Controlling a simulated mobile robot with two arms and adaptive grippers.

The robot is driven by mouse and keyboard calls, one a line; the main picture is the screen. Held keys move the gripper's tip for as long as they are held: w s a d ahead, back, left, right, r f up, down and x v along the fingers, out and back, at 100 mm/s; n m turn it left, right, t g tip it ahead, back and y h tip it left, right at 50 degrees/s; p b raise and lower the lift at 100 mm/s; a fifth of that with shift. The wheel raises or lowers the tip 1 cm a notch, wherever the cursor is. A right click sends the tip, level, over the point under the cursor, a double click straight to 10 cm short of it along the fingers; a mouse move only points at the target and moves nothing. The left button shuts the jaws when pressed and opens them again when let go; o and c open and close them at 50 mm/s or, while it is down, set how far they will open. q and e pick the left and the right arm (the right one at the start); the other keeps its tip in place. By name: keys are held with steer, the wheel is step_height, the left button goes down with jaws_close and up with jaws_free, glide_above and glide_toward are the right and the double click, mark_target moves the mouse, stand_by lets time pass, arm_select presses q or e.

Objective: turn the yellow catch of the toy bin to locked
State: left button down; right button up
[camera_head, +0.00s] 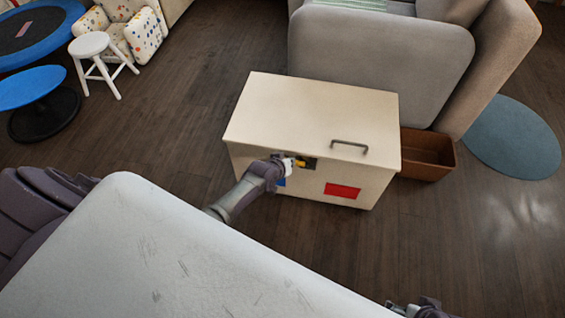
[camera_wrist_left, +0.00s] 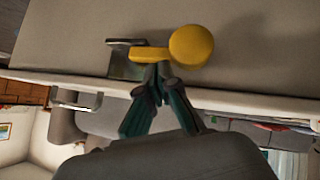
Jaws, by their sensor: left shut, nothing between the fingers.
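The toy bin (camera_head: 310,120) is a cream box with its lid down, standing on the floor in the head view. Its yellow catch (camera_head: 300,163) is on the front near the lid edge, partly hidden by my left gripper (camera_head: 292,162). In the left wrist view the catch has a round yellow knob (camera_wrist_left: 191,46) and a short arm reaching to a metal plate (camera_wrist_left: 124,60). My left gripper (camera_wrist_left: 160,72) is shut and empty, its fingertips at the catch's arm just beside the knob; I cannot tell whether they touch. My right gripper (camera_head: 424,309) barely shows at the bottom edge.
Wooden floor is clear to the left and right front.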

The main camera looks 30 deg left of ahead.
arm_select(q)
steer(key=v, duration=1.1)
steer(key=shift+d, duration=0.1)
